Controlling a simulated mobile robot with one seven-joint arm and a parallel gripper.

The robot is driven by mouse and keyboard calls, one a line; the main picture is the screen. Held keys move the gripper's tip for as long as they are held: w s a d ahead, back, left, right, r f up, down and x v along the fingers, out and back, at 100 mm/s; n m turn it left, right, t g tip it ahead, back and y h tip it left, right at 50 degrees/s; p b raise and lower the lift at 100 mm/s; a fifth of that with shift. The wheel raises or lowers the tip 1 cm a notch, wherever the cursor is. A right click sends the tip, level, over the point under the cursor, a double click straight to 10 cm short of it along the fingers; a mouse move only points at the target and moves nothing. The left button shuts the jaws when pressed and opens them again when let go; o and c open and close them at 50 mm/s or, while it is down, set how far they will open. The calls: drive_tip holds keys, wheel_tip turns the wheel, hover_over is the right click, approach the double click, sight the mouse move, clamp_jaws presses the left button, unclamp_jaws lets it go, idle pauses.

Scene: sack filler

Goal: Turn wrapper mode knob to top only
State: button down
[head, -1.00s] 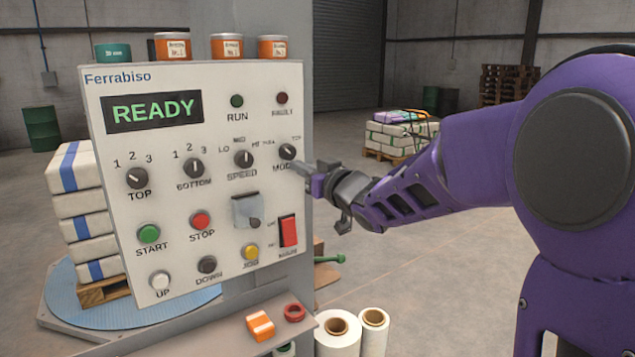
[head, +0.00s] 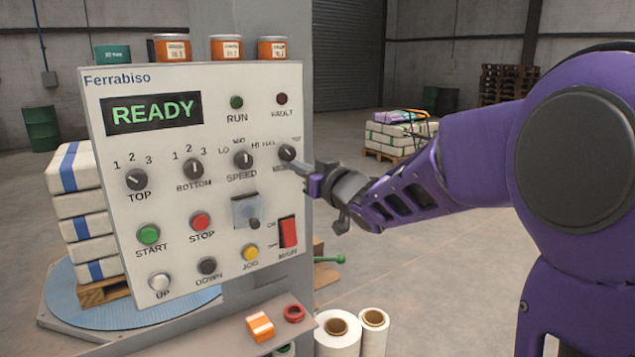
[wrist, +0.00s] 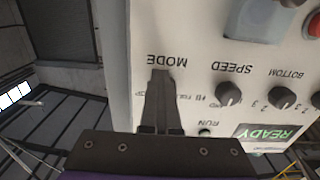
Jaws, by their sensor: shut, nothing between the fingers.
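The mode knob (head: 287,152) is a small dark round knob at the right end of the knob row on the white control panel (head: 120,215). Its pointer direction is too small to read surely. My gripper (head: 297,166) is shut and empty, with its fingertips at the knob's lower right in the head view, partly over the MODE label. In the wrist view my gripper's shut fingers (wrist: 161,80) point at the panel just by the MODE lettering and hide the knob. Whether the fingertips touch it, I cannot tell.
The speed knob (head: 243,159) is left of the mode knob. The red main switch (head: 289,232) and a grey flap cover (head: 245,209) sit below. Tins (head: 227,48) stand on the panel top. The floor right of the panel is free near my arm.

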drive_tip(key=shift+s+a+r, duration=0.1)
drive_tip(key=shift+a+r, duration=0.05)
drive_tip(key=shift+a, duration=0.1)
drive_tip(key=shift+s+a, duration=0.3)
drive_tip(key=shift+a, duration=0.1)
drive_tip(key=shift+a+r, duration=0.1)
drive_tip(key=shift+s+a+r, duration=0.1)
drive_tip(key=shift+a, duration=0.05)
drive_tip(key=shift+b, duration=0.3)
drive_tip(key=shift+s+a+f+b, duration=0.1)
drive_tip(key=shift+f+b, duration=0.2)
drive_tip(key=shift+f, duration=0.05)
drive_tip(key=p+v, duration=0.1)
drive_tip(key=v, duration=0.5)
drive_tip(key=shift+f, duration=0.25)
drive_tip(key=shift+s, duration=0.1)
